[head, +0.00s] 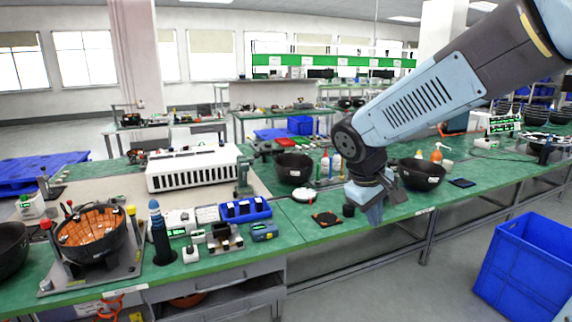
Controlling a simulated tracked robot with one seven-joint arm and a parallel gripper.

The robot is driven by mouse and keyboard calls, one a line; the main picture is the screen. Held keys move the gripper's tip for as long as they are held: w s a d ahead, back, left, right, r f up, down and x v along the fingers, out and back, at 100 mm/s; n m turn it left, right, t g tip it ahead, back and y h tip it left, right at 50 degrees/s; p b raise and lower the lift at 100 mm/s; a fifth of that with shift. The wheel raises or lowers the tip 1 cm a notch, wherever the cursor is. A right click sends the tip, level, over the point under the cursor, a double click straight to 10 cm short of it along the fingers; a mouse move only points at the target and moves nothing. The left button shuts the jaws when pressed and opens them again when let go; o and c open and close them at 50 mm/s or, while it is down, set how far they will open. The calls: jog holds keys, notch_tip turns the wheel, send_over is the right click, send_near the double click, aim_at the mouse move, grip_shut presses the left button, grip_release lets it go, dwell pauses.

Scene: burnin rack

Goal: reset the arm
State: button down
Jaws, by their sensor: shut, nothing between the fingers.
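My arm reaches in from the upper right of the head view. No wrist view is given, so fine detail of the fingertips is small.
The green bench (460,203) runs across the view. A white slotted unit (193,168) stands left. A blue crate (525,265) sits on the floor at right.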

jog(key=s+d+r+m+t+y, duration=0.1)
jog(key=s+d+r+m, duration=0.1)
jog(key=s, duration=0.4)
jog(key=s+d+r+m+t+y, duration=0.2)
jog(key=s+r+m, duration=0.2)
jog(key=s, duration=0.3)
jog(key=shift+s+r, duration=0.2)
jog(key=shift+r, duration=0.15)
jog(key=shift+d, duration=0.15)
